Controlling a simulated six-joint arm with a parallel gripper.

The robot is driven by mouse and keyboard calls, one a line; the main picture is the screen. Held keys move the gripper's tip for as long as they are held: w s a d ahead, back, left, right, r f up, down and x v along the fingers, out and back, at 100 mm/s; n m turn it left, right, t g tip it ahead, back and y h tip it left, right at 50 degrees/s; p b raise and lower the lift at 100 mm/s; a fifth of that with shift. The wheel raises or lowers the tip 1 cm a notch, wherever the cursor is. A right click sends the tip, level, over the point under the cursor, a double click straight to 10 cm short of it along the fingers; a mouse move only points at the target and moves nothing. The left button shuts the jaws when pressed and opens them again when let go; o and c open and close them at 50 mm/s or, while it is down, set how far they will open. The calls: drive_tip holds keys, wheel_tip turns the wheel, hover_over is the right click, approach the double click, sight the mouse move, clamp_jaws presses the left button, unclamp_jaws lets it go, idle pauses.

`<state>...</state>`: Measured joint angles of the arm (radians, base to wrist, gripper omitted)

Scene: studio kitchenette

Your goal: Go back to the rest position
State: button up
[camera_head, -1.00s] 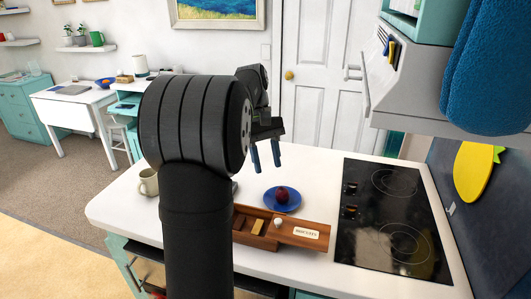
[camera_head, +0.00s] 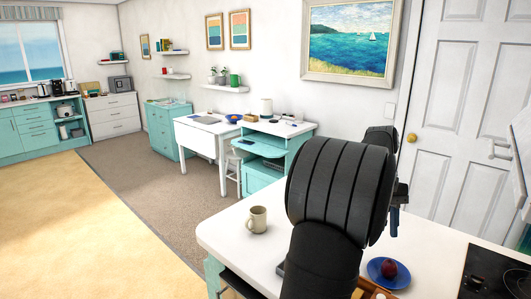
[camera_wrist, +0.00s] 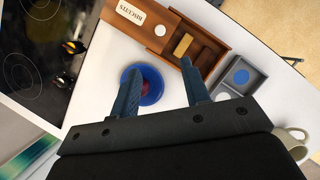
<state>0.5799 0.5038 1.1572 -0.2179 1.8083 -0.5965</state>
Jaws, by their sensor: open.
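My gripper (camera_wrist: 157,82) is open in the wrist view, with two blue fingers apart and nothing seen between them. It hangs above the white counter. In the head view my gripper (camera_head: 394,217) is mostly hidden behind my arm. A blue plate (camera_head: 401,280) with a dark red round fruit (camera_head: 389,268) sits on the counter. The plate (camera_wrist: 157,74) is partly covered by the left finger in the wrist view. A wooden box (camera_wrist: 210,62) lettered "BISCUITS" is partly open, with a tan block (camera_wrist: 183,45) inside.
A beige mug (camera_head: 257,219) stands near the counter's left edge. A grey tray (camera_wrist: 252,85) with a blue disc lies beside the wooden box. The black cooktop (camera_head: 492,277) is at right. A white door (camera_head: 462,110) and a teal desk (camera_head: 290,148) stand behind.

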sight(381, 297)
drive_tip(key=x, duration=1.6)
drive_tip(key=shift+a+r, duration=0.1)
drive_tip(key=shift+r, duration=0.1)
drive_tip(key=v, duration=1.7)
drive_tip(key=x, duration=1.7)
drive_tip(key=w+a, duration=0.9)
drive_tip(key=shift+w+a, duration=0.1)
drive_tip(key=shift+w, duration=0.05)
drive_tip(key=w+r+m, duration=0.1)
drive_tip(key=w+r, duration=0.1)
drive_tip(key=r, duration=0.6)
drive_tip(key=w+d+r+m+t, duration=0.1)
drive_tip(key=r, duration=0.7)
drive_tip(key=shift+w+d, duration=0.25)
drive_tip(key=shift+w, duration=0.15)
